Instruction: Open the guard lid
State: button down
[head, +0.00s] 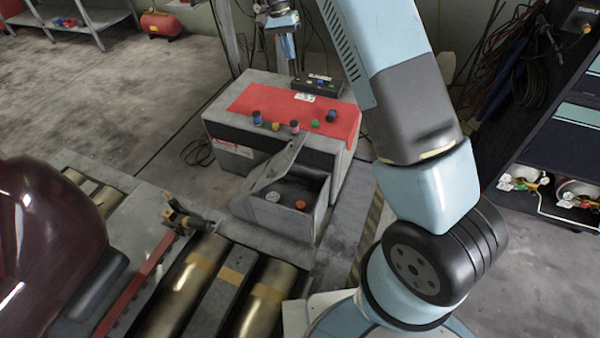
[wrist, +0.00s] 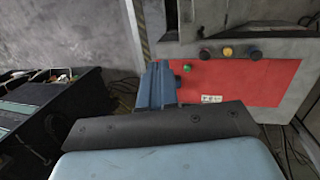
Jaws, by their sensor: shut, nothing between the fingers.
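A grey guard box stands in front of the red-topped bench, with its grey guard lid (head: 278,168) raised at a slant. Inside the box (head: 252,208) I see a pale green button (head: 273,196) and an orange button (head: 300,204). My gripper (head: 291,68) hangs beyond the bench, pointing down, apart from the lid. In the wrist view my gripper (wrist: 160,72) is shut and empty, with blue fingers over the left end of the red mat. Part of a grey structure shows behind the mat there; I cannot tell which part is the lid.
The red mat (head: 250,100) carries several small coloured pieces. A black control box (head: 317,86) sits at its back edge. Rollers (head: 188,284) and a dark red car body (head: 45,240) lie front left. A dark tool cabinet (head: 545,145) stands right.

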jog(key=s+d+r+n+t+y, duration=0.15)
jog(key=s+d+r, duration=0.35)
jog(key=s+r, duration=0.5)
jog(key=s+d+r+n+t+y, duration=0.1)
jog(key=s+d+r+t, duration=0.1)
jog(key=s+d+r, duration=0.6)
jog(key=s+r+n+t, duration=0.2)
jog(key=s, duration=1.7)
jog(key=w+a+f+m+g+y, duration=0.1)
jog(key=w+f+m+g+y, duration=0.2)
jog(key=w+f, duration=0.5)
jog(key=w+a+f+m+g+y, duration=0.1)
jog(key=w+a+f+m+y, duration=0.3)
jog(key=f, duration=0.9)
jog(key=w+d+f+m+g+y, duration=0.1)
jog(key=w+f+m+g+y, duration=0.3)
jog(key=f, duration=0.6)
notch_tip(320, 180, down, 33)
jog(key=d+m+t+y, duration=0.2)
jog(key=m+t+y, duration=0.1)
jog(key=m+t, duration=0.95)
jog(key=r+x, duration=0.3)
jog(key=x, duration=1)
jog(key=shift+a, duration=0.2)
